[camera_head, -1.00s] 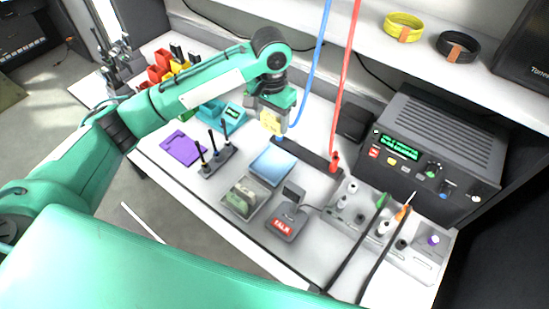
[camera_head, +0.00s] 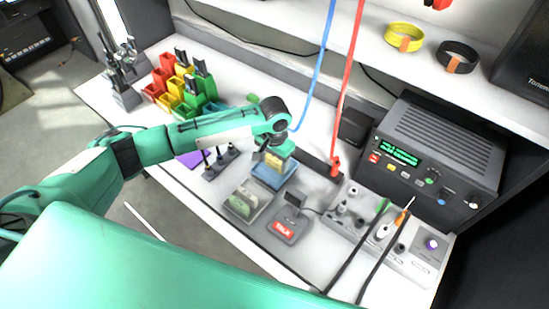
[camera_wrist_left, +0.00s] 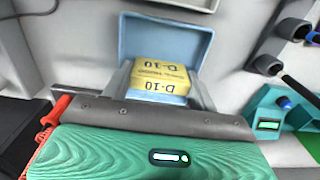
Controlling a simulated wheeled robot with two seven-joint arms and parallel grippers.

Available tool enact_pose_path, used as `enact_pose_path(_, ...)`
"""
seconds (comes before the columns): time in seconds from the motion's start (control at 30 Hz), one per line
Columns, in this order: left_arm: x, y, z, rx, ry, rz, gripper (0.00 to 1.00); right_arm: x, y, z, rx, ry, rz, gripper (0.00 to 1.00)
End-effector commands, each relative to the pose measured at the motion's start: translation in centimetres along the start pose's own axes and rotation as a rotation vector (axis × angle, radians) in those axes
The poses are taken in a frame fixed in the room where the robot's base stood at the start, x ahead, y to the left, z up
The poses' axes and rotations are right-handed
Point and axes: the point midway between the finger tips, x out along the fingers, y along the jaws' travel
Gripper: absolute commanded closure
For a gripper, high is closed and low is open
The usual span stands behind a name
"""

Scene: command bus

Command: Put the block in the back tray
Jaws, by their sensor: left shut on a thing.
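The block (camera_wrist_left: 158,78) is yellow and cream with "D-10" printed on it; it also shows in the head view (camera_head: 273,160). My left gripper (camera_wrist_left: 158,90) is shut on it, with one finger at each side; the gripper also shows in the head view (camera_head: 275,155). The back tray (camera_head: 267,180) is shallow and light blue. In the left wrist view the tray (camera_wrist_left: 165,38) lies beyond and around the block. The block is over the tray; I cannot tell whether it touches the floor. My right gripper is not in view.
A grey front tray (camera_head: 247,205) holding green and pale pieces adjoins the blue one. A small device with a red label (camera_head: 289,226) stands to its right. A black post rack (camera_head: 220,162) and purple pad stand left. Blue and red cables (camera_head: 345,95) hang behind.

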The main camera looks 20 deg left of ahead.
Motion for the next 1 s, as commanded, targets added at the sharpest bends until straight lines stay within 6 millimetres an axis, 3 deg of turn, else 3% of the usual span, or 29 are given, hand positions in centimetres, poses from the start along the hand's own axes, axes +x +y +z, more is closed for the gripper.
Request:
enact_pose_path(0.27,0.2,0.0,0.0,-0.001,0.000,0.000,0.63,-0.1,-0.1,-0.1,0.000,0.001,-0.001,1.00)
enact_pose_path(0.3,0.2,0.0,0.0,-0.001,0.000,0.000,0.37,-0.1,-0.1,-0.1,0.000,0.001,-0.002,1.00)
enact_pose_path(0.4,0.2,0.0,0.0,-0.001,0.000,0.000,0.19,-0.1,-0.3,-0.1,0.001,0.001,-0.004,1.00)
enact_pose_path(0.77,-0.2,0.0,0.0,0.000,0.002,0.000,0.19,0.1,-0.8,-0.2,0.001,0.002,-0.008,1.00)
enact_pose_path(1.0,-4.3,0.0,-0.1,0.000,0.005,0.000,0.19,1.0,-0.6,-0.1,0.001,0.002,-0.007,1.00)
